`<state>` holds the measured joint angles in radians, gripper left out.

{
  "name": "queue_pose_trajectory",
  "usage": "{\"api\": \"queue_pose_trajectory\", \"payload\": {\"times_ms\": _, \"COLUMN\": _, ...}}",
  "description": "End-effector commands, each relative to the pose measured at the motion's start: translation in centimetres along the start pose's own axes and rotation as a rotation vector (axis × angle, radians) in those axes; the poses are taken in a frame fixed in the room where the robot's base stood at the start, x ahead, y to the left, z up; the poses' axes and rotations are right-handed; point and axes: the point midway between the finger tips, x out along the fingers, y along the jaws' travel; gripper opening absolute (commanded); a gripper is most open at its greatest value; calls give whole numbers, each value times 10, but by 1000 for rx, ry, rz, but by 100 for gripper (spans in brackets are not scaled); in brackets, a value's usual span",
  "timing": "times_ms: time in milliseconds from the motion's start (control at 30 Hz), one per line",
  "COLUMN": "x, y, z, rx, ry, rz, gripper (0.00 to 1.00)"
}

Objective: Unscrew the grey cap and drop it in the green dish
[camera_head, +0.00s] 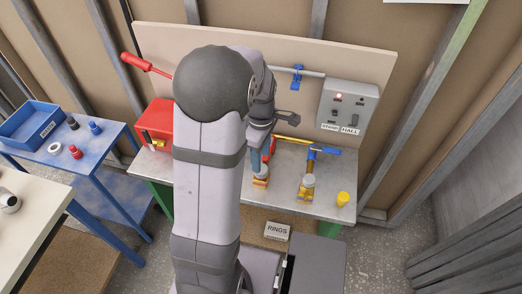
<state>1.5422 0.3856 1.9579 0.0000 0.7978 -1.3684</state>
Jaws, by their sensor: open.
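My gripper (286,115) is dark grey and open, raised in front of the back board above the metal bench. It appears empty. Two brass-coloured fittings stand on the bench, each with a pale grey round top. The left fitting (260,183) is partly close behind my arm, and the right fitting (306,192) stands clear of it. I cannot tell which grey top is the cap. My gripper is above and apart from both. I make out no green dish; my arm hides part of the bench.
A small yellow cup (343,199) stands near the bench's right front corner. A grey switch box (347,108) with a red light is on the back board. A red box (155,120) is left of my arm. A blue table (95,155) holds a blue tray (30,124) and small parts.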

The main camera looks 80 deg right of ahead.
Motion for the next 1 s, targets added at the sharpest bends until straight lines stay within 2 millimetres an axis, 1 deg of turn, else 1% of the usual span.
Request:
{"api": "queue_pose_trajectory", "payload": {"times_ms": 200, "x": 27, "y": -2, "z": 0, "rx": 1, "ry": -1, "rz": -5, "gripper": 43}}
{"api": "queue_pose_trajectory", "payload": {"times_ms": 400, "x": 45, "y": -1, "z": 0, "rx": 1, "ry": -1, "rz": -3, "gripper": 43}}
{"api": "queue_pose_trajectory", "payload": {"times_ms": 567, "x": 51, "y": -1, "z": 0, "rx": 1, "ry": 0, "rz": -1, "gripper": 43}}
{"api": "queue_pose_trajectory", "payload": {"times_ms": 800, "x": 52, "y": 0, "z": 0, "rx": 1, "ry": 0, "rz": 0, "gripper": 43}}
{"api": "queue_pose_trajectory", "payload": {"times_ms": 833, "x": 52, "y": 0, "z": 0, "rx": 1, "ry": 0, "rz": 0, "gripper": 38}}
{"api": "queue_pose_trajectory", "payload": {"times_ms": 867, "x": 52, "y": 0, "z": 0, "rx": 1, "ry": 0, "rz": 0, "gripper": 31}}
{"api": "queue_pose_trajectory", "payload": {"times_ms": 900, "x": 52, "y": 0, "z": 0, "rx": 1, "ry": 0, "rz": 0, "gripper": 22}}
{"api": "queue_pose_trajectory", "payload": {"times_ms": 933, "x": 52, "y": 0, "z": 0, "rx": 1, "ry": 0, "rz": 0, "gripper": 15}}
{"api": "queue_pose_trajectory", "payload": {"times_ms": 967, "x": 52, "y": 0, "z": 0, "rx": 1, "ry": 0, "rz": 0, "gripper": 12}}
{"api": "queue_pose_trajectory", "payload": {"times_ms": 1000, "x": 52, "y": 0, "z": 0, "rx": 1, "ry": 0, "rz": 0, "gripper": 12}}
